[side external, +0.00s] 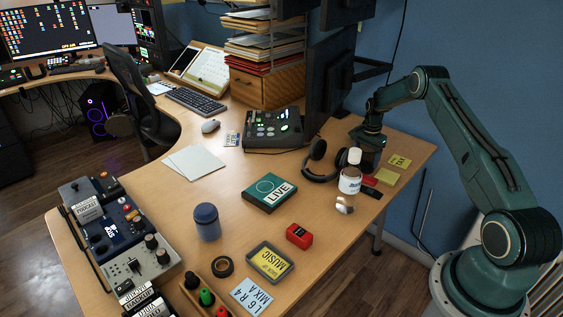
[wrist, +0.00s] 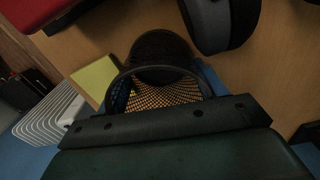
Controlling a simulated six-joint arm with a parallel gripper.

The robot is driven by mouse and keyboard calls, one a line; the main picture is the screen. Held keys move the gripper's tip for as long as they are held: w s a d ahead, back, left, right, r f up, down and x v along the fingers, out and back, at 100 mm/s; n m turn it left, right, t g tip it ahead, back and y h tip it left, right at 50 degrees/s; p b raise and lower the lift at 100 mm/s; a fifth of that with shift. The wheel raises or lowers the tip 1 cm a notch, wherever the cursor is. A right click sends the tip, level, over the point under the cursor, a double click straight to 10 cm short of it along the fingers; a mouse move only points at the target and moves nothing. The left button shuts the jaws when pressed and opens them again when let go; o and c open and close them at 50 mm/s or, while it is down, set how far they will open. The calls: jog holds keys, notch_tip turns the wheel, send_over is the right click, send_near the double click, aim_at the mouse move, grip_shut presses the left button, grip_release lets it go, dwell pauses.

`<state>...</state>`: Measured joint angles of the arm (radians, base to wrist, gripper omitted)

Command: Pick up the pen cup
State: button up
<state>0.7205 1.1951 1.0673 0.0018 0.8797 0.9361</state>
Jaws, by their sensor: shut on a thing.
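The pen cup (wrist: 165,90) is a dark wire-mesh cup with a round rim, seen from above in the wrist view. Table colour shows through its mesh. My gripper (side external: 370,140) is shut on the pen cup, above the right end of the desk. A dark plate of my gripper crosses the lower part of the wrist view and hides the near side of the cup. In the side external view the cup (side external: 368,160) is a small dark shape under my gripper, partly hidden by a white-capped bottle. I cannot tell whether it touches the desk.
Black headphones (side external: 322,160) lie left of my gripper; an ear cushion (wrist: 222,22) shows close to the cup. The white-capped bottle (side external: 350,181) stands in front. Yellow sticky notes (side external: 398,162) lie to the right, near the desk's edge. A monitor (side external: 330,85) rises behind.

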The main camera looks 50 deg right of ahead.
notch_tip(320, 180, up, 20)
dwell(0.7)
jog(key=shift+w, duration=0.1)
dwell(0.4)
